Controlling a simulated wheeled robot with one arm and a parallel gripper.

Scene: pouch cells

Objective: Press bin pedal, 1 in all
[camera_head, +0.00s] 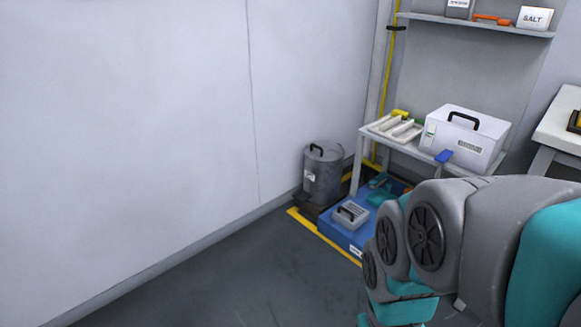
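A dark grey cylindrical bin (323,178) stands upright in the corner by the wall. It has a black handle on top and a pale label on its side. It sits on a dark base close to the floor. My grey and teal arm fills the lower right and runs down to the bottom edge. My gripper is not in view.
A blue platform (340,235) with a grey handled box (350,214) lies right of the bin. A small table (388,143) holds a white case (465,140). Yellow floor tape (305,222) borders the bin area. The grey floor (230,280) in front is clear.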

